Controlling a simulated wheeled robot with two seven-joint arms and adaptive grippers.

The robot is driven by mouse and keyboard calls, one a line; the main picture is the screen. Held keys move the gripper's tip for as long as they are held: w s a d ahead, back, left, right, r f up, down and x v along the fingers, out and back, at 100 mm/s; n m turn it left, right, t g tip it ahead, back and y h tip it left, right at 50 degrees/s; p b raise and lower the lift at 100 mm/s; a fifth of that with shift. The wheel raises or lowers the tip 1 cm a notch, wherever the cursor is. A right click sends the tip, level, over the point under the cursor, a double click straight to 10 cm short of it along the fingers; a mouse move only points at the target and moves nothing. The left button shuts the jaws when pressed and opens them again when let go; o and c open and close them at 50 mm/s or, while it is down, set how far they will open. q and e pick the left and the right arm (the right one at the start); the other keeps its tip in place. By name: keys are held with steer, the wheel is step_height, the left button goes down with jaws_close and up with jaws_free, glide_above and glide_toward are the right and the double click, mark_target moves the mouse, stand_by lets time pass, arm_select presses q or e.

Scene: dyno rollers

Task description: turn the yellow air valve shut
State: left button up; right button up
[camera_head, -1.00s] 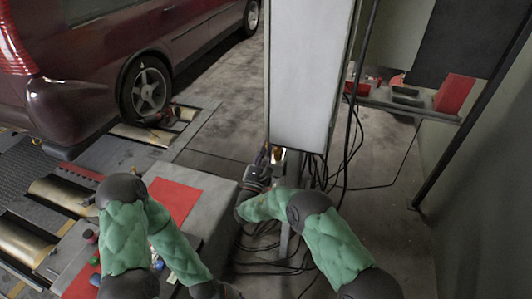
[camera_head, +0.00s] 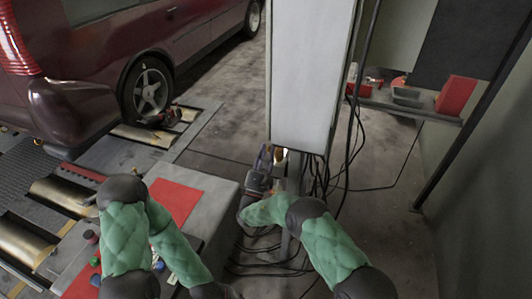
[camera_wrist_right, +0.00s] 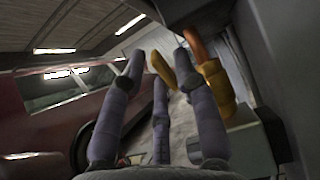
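The yellow air valve shows in the right wrist view as a thick yellow body (camera_wrist_right: 216,84) below a copper-coloured pipe (camera_wrist_right: 194,43). A flat yellow handle (camera_wrist_right: 162,69) slants to its left. My right gripper (camera_wrist_right: 160,75) is open, with its purple-grey fingers spread around the handle; the valve body is beside and partly behind the right finger. I cannot tell whether any finger touches the handle. In the head view my right gripper (camera_head: 265,160) is under the white cabinet, by a small yellow patch of the valve (camera_head: 281,154). My left gripper is not in view.
The white cabinet (camera_head: 311,75) stands on a post just above my right gripper, with dark cables (camera_head: 345,150) hanging beside it. A grey bench with a red mat (camera_head: 174,200) is to the left. A dark red car (camera_head: 100,60) stands behind on rollers.

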stand_by(0.3)
steer(key=v, duration=1.2)
